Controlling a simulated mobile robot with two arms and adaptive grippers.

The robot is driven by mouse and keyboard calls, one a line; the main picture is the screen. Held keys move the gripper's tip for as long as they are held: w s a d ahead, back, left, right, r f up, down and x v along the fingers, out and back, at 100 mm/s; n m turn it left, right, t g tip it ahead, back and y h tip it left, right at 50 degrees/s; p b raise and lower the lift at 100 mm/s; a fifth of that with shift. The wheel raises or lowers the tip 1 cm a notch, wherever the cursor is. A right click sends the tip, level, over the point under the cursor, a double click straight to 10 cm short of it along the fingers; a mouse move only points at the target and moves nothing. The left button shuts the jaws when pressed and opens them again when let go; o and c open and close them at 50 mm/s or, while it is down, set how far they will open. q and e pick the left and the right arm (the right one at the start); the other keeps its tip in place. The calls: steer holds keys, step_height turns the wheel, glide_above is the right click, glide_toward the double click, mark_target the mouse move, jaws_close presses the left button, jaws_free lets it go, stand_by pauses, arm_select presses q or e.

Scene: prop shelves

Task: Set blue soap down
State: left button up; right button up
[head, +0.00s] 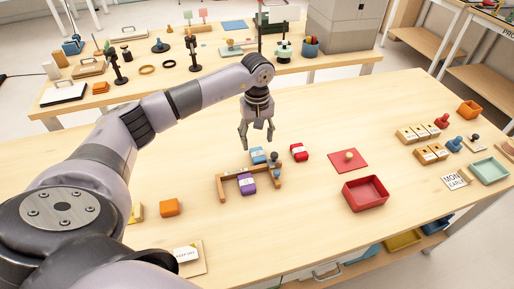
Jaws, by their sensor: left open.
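A blue soap block (258,155) with a pale band lies on the near table, at the back edge of a brown wooden frame (222,187). A purple block (247,184) with a pale label lies inside the frame. A red block (299,152) with a pale band lies just right of the frame. My left gripper (257,143) is open and empty, fingers pointing down above the blue soap. I cannot tell whether the fingertips touch anything. My right gripper is not in view.
A small dark-topped peg (275,162) stands at the frame's right side. An orange block (169,208) sits left. A crowded second table stands behind.

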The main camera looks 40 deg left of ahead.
arm_select(q)
step_height(320, 180, up, 6)
steer(key=shift+b, duration=0.4)
steer(key=shift+o, duration=0.5)
steer(key=shift+r+n, duration=0.3)
steer(key=shift+r, duration=0.2)
step_height(320, 180, up, 4)
steer(key=r+n+b, duration=0.1)
steer(key=n+b, duration=0.2)
steer(key=n, duration=3.2)
glide_above(258, 154)
step_height(258, 154, down, 12)
steer(key=shift+f+p, duration=0.15)
steer(key=shift+p, duration=0.35)
step_height(258, 154, down, 5)
steer(key=shift+w+a+f+p, duration=0.1)
steer(key=shift+p, duration=0.4)
